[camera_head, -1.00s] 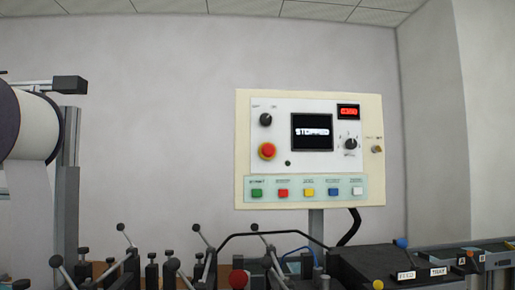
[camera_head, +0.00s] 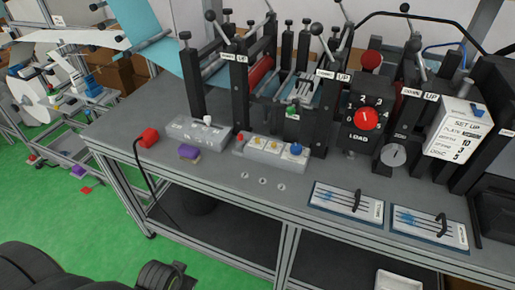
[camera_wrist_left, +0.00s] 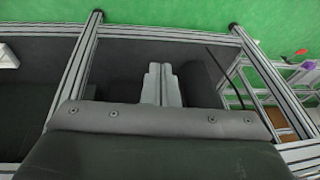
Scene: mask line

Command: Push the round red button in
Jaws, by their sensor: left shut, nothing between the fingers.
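A small control box (camera_head: 270,150) on the bench top has a row of round buttons. Its leftmost button (camera_head: 242,138) looks red, with yellowish ones in the middle and a blue one at the right. A round red dial (camera_head: 366,120) marked LOAD, with numbers around it, is on a black block behind. My left gripper (camera_wrist_left: 162,72) shows in the left wrist view, its grey fingers shut together with nothing between them. It is apart from the buttons, with the bench frame and dark surfaces behind it. My right gripper is not in view.
The grey bench (camera_head: 330,168) has open surface along its front. Black posts with levers rise behind. Green floor (camera_head: 95,215) is at left.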

